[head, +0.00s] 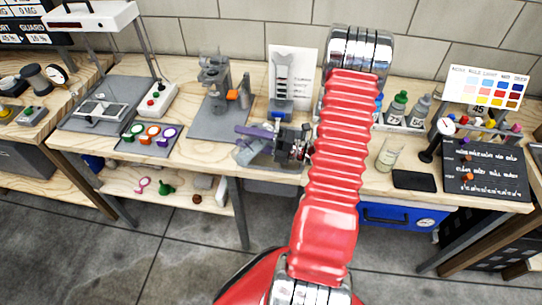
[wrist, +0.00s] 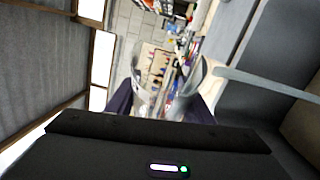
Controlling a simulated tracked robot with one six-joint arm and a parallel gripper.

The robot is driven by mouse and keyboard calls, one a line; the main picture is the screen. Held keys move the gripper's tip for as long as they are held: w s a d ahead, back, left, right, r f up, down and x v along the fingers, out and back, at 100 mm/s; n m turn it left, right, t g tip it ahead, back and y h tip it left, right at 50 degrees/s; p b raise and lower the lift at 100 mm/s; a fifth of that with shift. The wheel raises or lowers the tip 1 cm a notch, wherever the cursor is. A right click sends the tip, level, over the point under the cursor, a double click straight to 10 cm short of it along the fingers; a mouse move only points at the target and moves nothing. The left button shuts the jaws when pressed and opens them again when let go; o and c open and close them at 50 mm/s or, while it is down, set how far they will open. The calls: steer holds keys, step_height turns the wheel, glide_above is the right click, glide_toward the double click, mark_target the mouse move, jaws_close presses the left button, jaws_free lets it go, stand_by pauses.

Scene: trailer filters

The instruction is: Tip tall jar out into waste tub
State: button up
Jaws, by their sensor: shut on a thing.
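My gripper (head: 250,138) is over the front of the middle bench, its purple fingers pointing left. In the wrist view, the purple fingers (wrist: 160,103) are shut on a clear, see-through jar (wrist: 146,93). The wrist picture is turned on its side. In the head view a pale, tilted shape (head: 244,154) beside the fingers looks like this jar, but its mouth and contents cannot be made out. A grey container (head: 272,187) shows partly under the bench edge below my gripper; I cannot tell if it is the waste tub.
Another clear jar (head: 388,154) stands upright on the right of the bench, near a black pad (head: 414,181). A grey stand (head: 215,90), a white card (head: 292,75) and a rack of bottles (head: 402,112) stand behind. My red arm hides part of the bench.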

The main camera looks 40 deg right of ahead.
steer(key=shift+r+m, duration=0.25)
steer(key=shift+m, duration=0.05)
stand_by(0.5)
steer(key=shift+d+f+m+t+p, duration=0.2)
steer(key=shift+d+m+t+p, duration=0.15)
steer(key=shift+m+t+p, duration=0.55)
stand_by(0.7)
steer(key=shift+w+d+r+m+p, duration=0.1)
steer(key=shift+d+r+m+p, duration=0.35)
steer(key=shift+m, duration=0.55)
stand_by(0.3)
steer(key=shift+w+d+r+m+t, duration=0.1)
steer(key=shift+d+r+m+t, duration=0.1)
steer(key=shift+r+m+t, duration=0.3)
steer(key=shift+d+r+m+t, duration=0.2)
steer(key=shift+r+m, duration=0.4)
steer(key=shift+r, duration=0.2)
steer(key=shift+w+d+r+m+t+h, duration=0.1)
steer(key=shift+d+r+m+t+h, duration=0.2)
steer(key=shift+m, duration=0.45)
steer(key=shift+d+r+m+t+h, duration=0.1)
steer(key=shift+d+m+t+h, duration=0.3)
steer(key=shift+m, duration=0.4)
steer(key=shift+w+d+r+m+t+h, duration=0.1)
steer(key=shift+d+r+m+t+h, duration=0.2)
steer(key=shift+m, duration=0.45)
stand_by(0.7)
